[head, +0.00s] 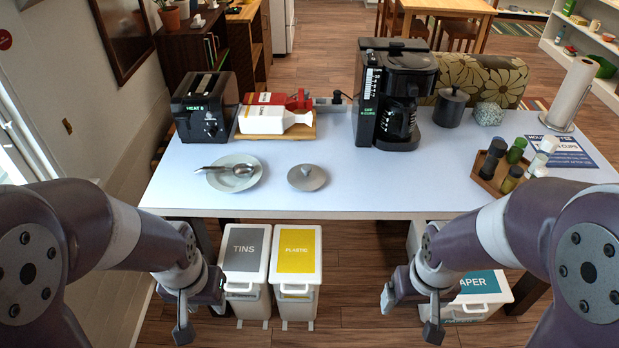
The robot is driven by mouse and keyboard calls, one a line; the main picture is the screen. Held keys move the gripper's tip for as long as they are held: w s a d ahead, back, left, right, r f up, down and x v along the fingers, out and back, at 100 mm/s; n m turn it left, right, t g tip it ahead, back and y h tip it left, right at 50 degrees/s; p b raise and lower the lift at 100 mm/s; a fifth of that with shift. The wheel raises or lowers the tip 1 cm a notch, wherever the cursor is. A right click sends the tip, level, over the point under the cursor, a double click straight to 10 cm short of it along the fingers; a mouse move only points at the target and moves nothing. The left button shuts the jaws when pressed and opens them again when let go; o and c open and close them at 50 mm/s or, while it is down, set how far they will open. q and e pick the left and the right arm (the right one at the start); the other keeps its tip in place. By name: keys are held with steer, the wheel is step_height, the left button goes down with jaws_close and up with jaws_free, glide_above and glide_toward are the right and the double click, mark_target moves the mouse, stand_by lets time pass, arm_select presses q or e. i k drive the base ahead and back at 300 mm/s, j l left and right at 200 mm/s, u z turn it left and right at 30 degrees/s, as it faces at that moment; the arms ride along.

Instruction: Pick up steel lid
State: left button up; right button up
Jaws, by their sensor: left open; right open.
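A round grey steel lid (307,178) with a small knob on top lies flat on the white table (400,195), near its front edge and right of a plate. My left gripper (200,308) hangs in front of the table, below its front edge and left of the lid, with nothing in it. My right gripper (422,305) also hangs in front of the table, to the right of the lid, and is empty. Both grippers are open and apart from the lid. The lid is fully visible.
A plate (250,181) with a spoon lies left of the lid. A toaster (203,108), a board with packages (275,120), a coffee maker (397,95) and a bottle tray (497,181) stand around it. Bins (296,252) stand below. The tabletop right of the lid is clear.

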mark_target(307, 177)
steer(key=u, duration=0.45)
steer(key=j+u, duration=0.1)
steer(key=u, duration=0.75)
steer(key=i+u, duration=0.1)
steer(key=u, duration=0.3)
steer(key=k+l+u, duration=0.1)
steer(key=u, duration=2.55)
steer(key=k+z, duration=0.2)
steer(key=z, duration=0.25)
steer(key=k+l+z, duration=0.1)
steer(key=z, duration=0.4)
steer(key=k+l+z, duration=0.2)
steer(key=z, duration=0.25)
steer(key=k, duration=0.1)
